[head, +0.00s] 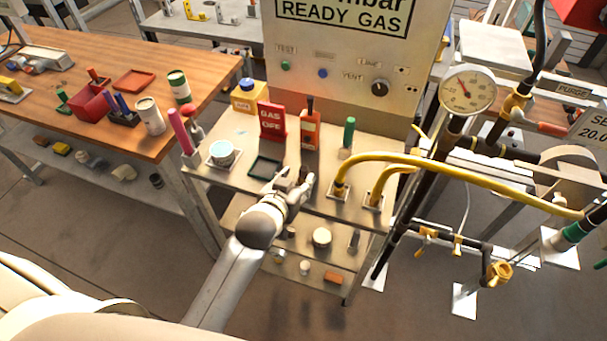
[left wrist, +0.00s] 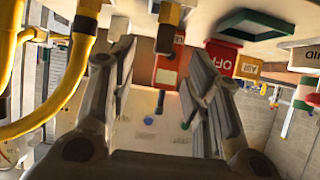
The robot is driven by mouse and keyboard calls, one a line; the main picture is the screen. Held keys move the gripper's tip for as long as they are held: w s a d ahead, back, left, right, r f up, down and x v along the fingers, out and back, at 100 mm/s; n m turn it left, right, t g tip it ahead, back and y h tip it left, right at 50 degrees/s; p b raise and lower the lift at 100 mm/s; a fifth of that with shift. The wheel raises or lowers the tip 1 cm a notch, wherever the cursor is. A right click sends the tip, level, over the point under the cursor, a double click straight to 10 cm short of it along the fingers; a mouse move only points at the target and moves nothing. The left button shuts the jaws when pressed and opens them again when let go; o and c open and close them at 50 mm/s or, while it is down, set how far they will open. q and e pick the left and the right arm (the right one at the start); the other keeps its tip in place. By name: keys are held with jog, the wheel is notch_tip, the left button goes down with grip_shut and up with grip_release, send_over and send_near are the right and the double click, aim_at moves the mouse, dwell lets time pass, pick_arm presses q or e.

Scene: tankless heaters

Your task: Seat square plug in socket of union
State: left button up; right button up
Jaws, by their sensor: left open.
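My left gripper (head: 299,186) is over the front edge of the metal cart top, beside the yellow hoses. In the left wrist view its two fingers (left wrist: 165,85) are spread wide with nothing held between them. Between and beyond the fingers, a small brass piece with a dark body (left wrist: 167,30) shows near the cart top. I cannot tell whether it is the plug or the union. In the head view my gripper largely hides that spot. A brass fitting (head: 498,273) is on the pipework at lower right. No square plug can be told for sure. My right gripper is not in view.
Two yellow hoses (head: 450,168) rise at the gripper's right. A green-rimmed tray (head: 265,167), a red sign (head: 271,120) and an orange device (head: 310,131) stand on the cart. A gauge (head: 467,91) is at right. A wooden bench (head: 110,60) is at left.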

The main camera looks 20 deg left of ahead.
aim_at(303, 170)
pick_arm(q)
jog(key=x, duration=0.2)
jog(key=shift+w+f, duration=0.15)
jog(key=shift+w, duration=0.2)
jog(key=shift+a+r+p+x, duration=0.15)
jog(key=shift+p+x, duration=0.25)
jog(key=shift+x, duration=0.65)
jog(key=shift+a+r+p+x, duration=0.1)
jog(key=shift+p+x, duration=0.3)
jog(key=shift+x, duration=0.7)
jog(key=shift+w+f, duration=0.2)
jog(key=shift+w, duration=0.4)
grip_shut()
